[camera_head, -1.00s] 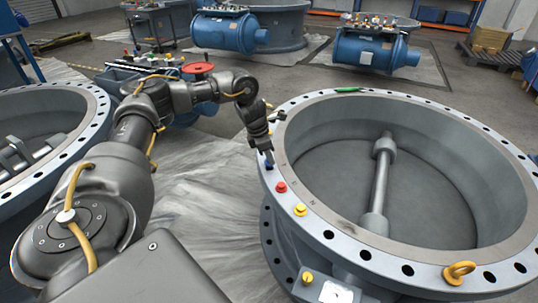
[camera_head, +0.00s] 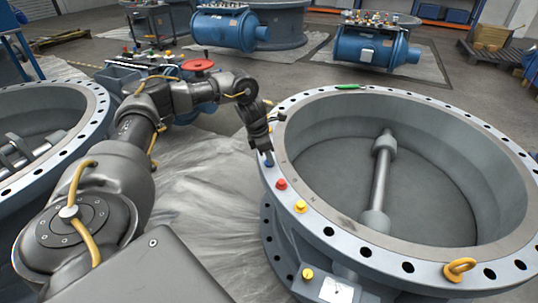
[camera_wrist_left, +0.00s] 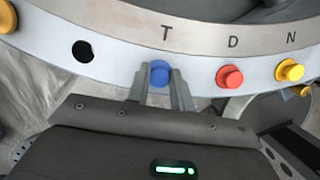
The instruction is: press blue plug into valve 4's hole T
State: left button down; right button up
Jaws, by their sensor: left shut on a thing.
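The blue plug (camera_head: 268,161) is at the near left of the big grey valve's flange (camera_head: 330,220). In the left wrist view the blue plug (camera_wrist_left: 160,73) is on the flange face below the letter T (camera_wrist_left: 166,34), its head between the fingers. My left gripper (camera_head: 267,156) comes down onto it from above and is shut on it. The fingers also show in the left wrist view (camera_wrist_left: 160,86). The hole under the plug is hidden, so I cannot tell how deep it sits. My right gripper is in neither view.
A red plug (camera_wrist_left: 230,77) sits by letter D and a yellow plug (camera_wrist_left: 290,71) by letter N. An open hole (camera_wrist_left: 83,51) lies left of T. A yellow eyebolt (camera_head: 459,268) and a green item (camera_head: 347,86) are on the rim. Another valve (camera_head: 45,130) stands left.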

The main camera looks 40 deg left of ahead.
pick_arm(q)
jog(key=shift+p, duration=0.35)
dwell(0.3)
jog(key=shift+f, duration=0.3)
dwell(0.4)
jog(key=shift+f+b, duration=0.3)
jog(key=c, duration=0.7)
grip_release()
jog(key=shift+o, duration=0.2)
